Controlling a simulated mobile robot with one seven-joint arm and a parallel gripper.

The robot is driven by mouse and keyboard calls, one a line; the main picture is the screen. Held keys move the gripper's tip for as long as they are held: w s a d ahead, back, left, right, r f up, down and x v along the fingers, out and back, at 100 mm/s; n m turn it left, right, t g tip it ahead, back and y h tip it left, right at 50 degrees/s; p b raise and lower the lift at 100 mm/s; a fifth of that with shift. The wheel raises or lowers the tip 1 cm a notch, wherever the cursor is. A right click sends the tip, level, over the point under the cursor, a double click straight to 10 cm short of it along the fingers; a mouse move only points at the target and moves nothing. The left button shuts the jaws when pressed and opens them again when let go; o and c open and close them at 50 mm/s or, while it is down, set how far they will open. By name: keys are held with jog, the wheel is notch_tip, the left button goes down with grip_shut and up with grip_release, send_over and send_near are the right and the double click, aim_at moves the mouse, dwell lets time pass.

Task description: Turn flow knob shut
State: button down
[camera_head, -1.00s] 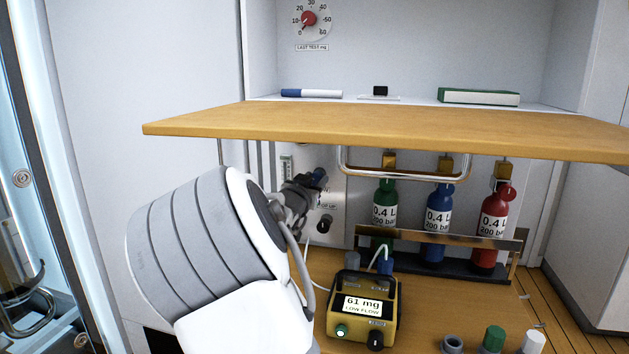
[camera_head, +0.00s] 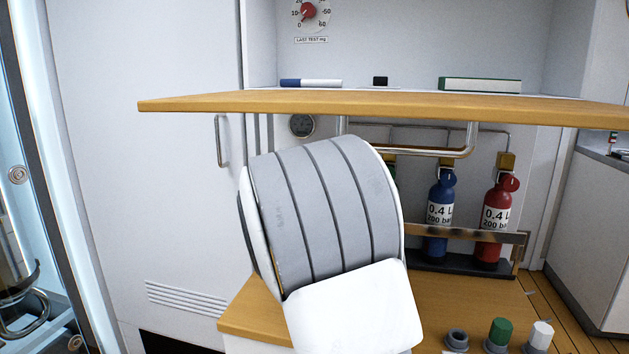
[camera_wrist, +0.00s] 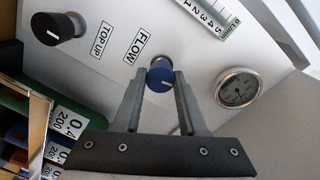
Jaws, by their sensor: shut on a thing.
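The flow knob (camera_wrist: 162,77) is a round blue knob with a white pointer line, beside the printed word FLOW on the white panel (camera_wrist: 100,68) in the wrist view. My gripper (camera_wrist: 160,73) has one finger on each side of the knob, shut on it. The knob is still on the panel. In the head view my large grey and white arm link hides the gripper, the knob and the panel front.
A black TOP UP knob (camera_wrist: 60,28) and a round gauge (camera_wrist: 237,88) flank the flow knob. A wooden shelf (camera_head: 380,104) overhangs the area. Blue (camera_head: 440,215) and red (camera_head: 495,220) bottles stand behind a metal rail.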

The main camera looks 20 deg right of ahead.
jog(key=shift+a+m+b, duration=0.1)
jog(key=shift+m+b, duration=0.5)
jog(key=shift+m, duration=0.6)
jog(key=shift+r, duration=0.1)
jog(key=shift+c, duration=2.4)
grip_release()
jog(key=f+p+v, duration=0.1)
jog(key=p+v, duration=0.3)
jog(key=v, duration=1.3)
jog(key=shift+s+r, duration=0.2)
jog(key=shift+r, duration=0.2)
